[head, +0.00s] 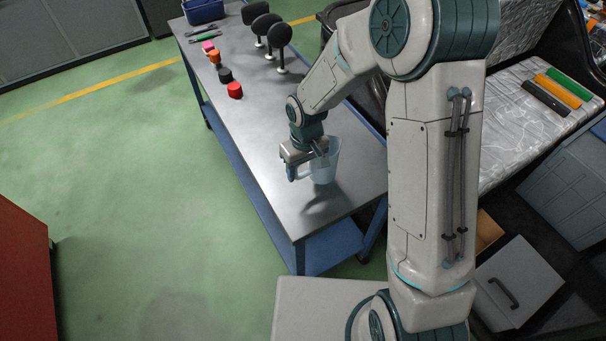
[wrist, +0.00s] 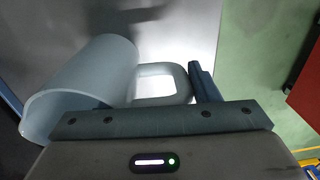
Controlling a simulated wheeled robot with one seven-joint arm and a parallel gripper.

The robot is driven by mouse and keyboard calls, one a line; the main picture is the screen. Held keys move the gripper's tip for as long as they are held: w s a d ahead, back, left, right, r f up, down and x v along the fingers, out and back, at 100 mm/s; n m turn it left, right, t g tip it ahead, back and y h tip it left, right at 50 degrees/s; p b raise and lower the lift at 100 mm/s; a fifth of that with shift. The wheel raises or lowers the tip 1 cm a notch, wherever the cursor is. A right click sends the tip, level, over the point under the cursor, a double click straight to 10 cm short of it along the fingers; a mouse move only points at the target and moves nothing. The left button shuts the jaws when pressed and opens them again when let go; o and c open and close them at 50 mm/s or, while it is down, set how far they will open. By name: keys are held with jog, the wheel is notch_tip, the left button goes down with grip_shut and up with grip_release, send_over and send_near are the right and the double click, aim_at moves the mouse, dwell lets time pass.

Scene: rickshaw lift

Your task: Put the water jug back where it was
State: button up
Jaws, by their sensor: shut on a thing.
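The water jug (head: 325,164) is pale blue and translucent. In the head view it is at my gripper, over the near end of the grey metal bench (head: 338,201). In the wrist view the jug (wrist: 84,84) lies left of centre, with its open rim toward the lower left and its handle (wrist: 166,77) to the right. My gripper (head: 305,168) is shut on the jug's handle. One finger (wrist: 205,84) shows right of the handle; the other is hidden. I cannot tell whether the jug's base touches the bench top.
Further along the bench stand a red cap-like piece (head: 235,90), several small coloured pieces, black round pads on stands (head: 279,37), wrenches (head: 203,33) and a blue bin (head: 203,10). A red cabinet (head: 22,275) is at left. The bench's near end is clear around the jug.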

aim_at(304, 175)
jog(key=shift+f+p, duration=0.35)
jog(key=shift+f, duration=1.55)
jog(key=o, duration=1.3)
jog(key=shift+f, duration=0.1)
